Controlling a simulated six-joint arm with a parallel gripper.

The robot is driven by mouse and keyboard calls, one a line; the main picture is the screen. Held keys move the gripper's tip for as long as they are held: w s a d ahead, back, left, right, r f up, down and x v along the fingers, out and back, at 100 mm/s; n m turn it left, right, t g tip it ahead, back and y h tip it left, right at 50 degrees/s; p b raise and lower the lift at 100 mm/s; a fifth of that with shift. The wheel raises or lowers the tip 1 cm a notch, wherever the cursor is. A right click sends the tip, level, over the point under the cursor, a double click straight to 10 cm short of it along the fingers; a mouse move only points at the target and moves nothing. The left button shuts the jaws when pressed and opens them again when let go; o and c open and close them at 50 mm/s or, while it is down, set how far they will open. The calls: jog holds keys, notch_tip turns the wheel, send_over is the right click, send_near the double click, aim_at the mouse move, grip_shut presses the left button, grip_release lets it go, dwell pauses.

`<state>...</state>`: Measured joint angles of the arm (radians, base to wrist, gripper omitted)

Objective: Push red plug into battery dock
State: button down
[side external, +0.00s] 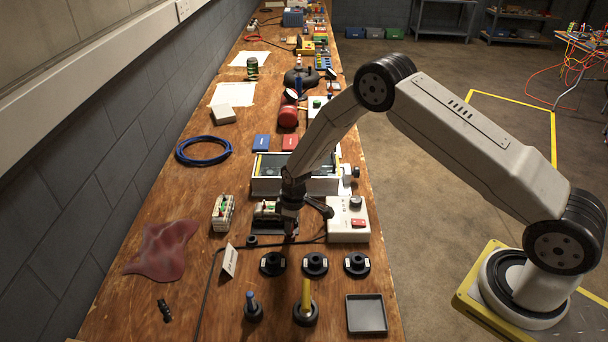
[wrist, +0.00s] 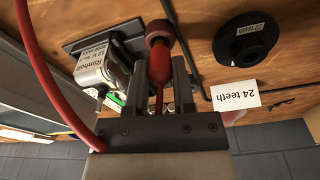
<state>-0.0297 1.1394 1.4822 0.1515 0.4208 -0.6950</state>
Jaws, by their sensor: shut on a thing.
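My gripper (side external: 290,228) points down at the table beside the black battery dock (side external: 272,230). In the wrist view my gripper (wrist: 161,68) is shut on the red plug (wrist: 160,60), which sits between the two fingers with its round collar toward the tabletop. A battery (wrist: 103,68), labelled "12 V", stands on the dark dock plate (wrist: 86,43) just left of the plug. The plug's tip is hidden by its collar, so I cannot tell whether it touches the dock. In the side view the plug is hidden by my gripper.
A red cable (wrist: 38,70) loops along the left of the wrist view. A white box with a red switch (side external: 347,219) stands right of the dock.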

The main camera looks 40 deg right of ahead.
jog(key=shift+f, duration=0.6)
jog(key=shift+c, duration=1.9)
grip_release()
jog(key=shift+s+d+r, duration=0.1)
jog(key=shift+s+r, duration=0.05)
jog(key=shift+r, duration=1.15)
jog(key=shift+s+d+r, duration=0.1)
jog(key=shift+r, duration=1.2)
jog(key=shift+s+d+r, duration=0.1)
jog(key=shift+s+r, duration=0.05)
jog(key=shift+r, duration=1.15)
